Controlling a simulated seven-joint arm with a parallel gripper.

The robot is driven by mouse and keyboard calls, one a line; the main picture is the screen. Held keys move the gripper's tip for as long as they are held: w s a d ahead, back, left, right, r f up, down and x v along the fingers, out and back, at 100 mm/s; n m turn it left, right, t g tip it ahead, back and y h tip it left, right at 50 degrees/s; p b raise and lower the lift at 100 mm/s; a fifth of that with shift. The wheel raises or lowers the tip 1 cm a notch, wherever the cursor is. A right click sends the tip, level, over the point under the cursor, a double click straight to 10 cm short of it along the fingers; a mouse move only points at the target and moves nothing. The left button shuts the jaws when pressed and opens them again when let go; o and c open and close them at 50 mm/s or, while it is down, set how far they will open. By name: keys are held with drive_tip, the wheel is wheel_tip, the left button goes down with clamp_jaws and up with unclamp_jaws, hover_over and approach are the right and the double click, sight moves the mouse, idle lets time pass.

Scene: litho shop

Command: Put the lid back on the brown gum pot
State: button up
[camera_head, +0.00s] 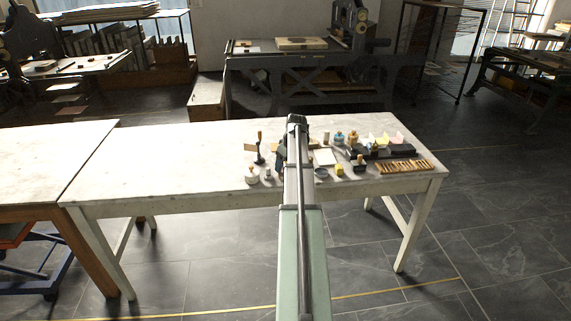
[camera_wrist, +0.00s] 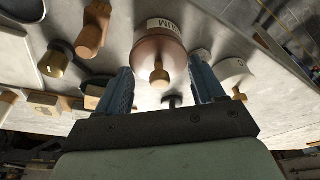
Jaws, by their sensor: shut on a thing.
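The brown gum pot (camera_wrist: 150,20), with a pale label partly reading "GUM", is at the top centre of the wrist view. The brownish lid (camera_wrist: 160,54), with a wooden knob facing the camera, is between the two blue fingers of my gripper (camera_wrist: 162,80). The fingers are closed on the lid's sides. The lid overlaps the pot in this view; I cannot tell whether it touches the rim or is held just above it. In the head view my gripper and forearm are over the white table (camera_head: 180,168), and they hide the pot and lid.
A white round pot (camera_wrist: 232,71) is close to the right finger. A wooden-handled tool (camera_wrist: 94,30) and a brass knobbed piece (camera_wrist: 57,58) lie to the left. In the head view, a row of wooden pieces (camera_head: 403,166) is at the right; the table's left half is clear.

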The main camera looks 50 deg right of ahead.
drive_tip(key=o, duration=1.1)
drive_tip(key=shift+r, duration=0.15)
drive_tip(key=shift+r, duration=3.35)
clamp_jaws()
